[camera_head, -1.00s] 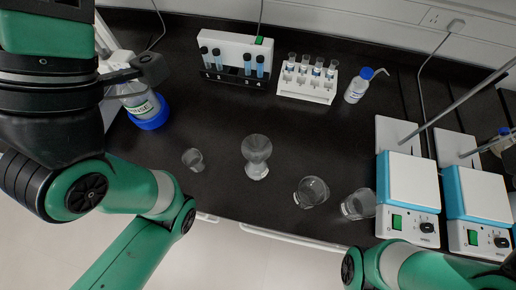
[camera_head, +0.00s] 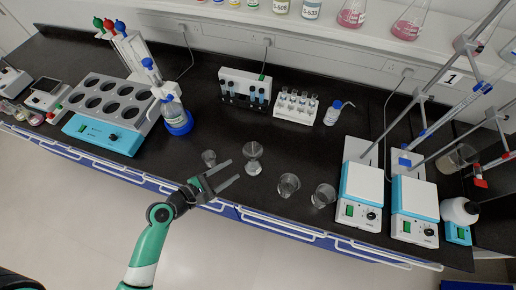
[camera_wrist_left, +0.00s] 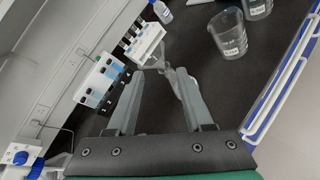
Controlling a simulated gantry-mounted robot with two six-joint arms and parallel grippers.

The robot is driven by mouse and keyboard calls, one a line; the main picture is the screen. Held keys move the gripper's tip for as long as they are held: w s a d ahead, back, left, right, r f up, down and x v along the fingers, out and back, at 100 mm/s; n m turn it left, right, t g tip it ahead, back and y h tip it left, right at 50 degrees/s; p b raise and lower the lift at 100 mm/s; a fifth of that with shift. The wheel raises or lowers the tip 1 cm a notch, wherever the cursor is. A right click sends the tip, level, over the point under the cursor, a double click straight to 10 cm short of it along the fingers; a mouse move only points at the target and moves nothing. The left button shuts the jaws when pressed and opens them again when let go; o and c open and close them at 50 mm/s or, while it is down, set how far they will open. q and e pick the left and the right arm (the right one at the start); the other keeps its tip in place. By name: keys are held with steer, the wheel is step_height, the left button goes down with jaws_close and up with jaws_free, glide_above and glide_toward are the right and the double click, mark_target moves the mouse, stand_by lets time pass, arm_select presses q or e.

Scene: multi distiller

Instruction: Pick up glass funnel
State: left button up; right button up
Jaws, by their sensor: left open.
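The glass funnel (camera_head: 253,151) is a clear vessel with a wide upper part, standing on the black bench in the head view. My left gripper (camera_head: 233,172) is open and empty just to its left and nearer the bench's front edge, with the fingers pointing toward the right. The left gripper also shows in the left wrist view (camera_wrist_left: 160,75), its two fingers spread. A faint clear shape lies near the fingertips there; I cannot tell its outline well. My right gripper is not in view.
A small beaker (camera_head: 209,158) stands left of the funnel, close to my left gripper. Two more beakers, one nearer (camera_head: 288,185) and one farther right (camera_head: 323,195), stand on the right. A tube rack (camera_head: 297,109) and a blue-vial holder (camera_head: 245,88) stand behind.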

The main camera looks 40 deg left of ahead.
mark_target(253, 158)
arm_select(q)
steer(key=b+x, duration=0.2)
steer(key=x, duration=0.9)
steer(key=shift+w+f, duration=0.25)
steer(key=shift+w, duration=0.05)
steer(key=shift+a, duration=0.1)
jaws_close()
steer(key=shift+s, duration=0.1)
steer(key=shift+f, duration=0.1)
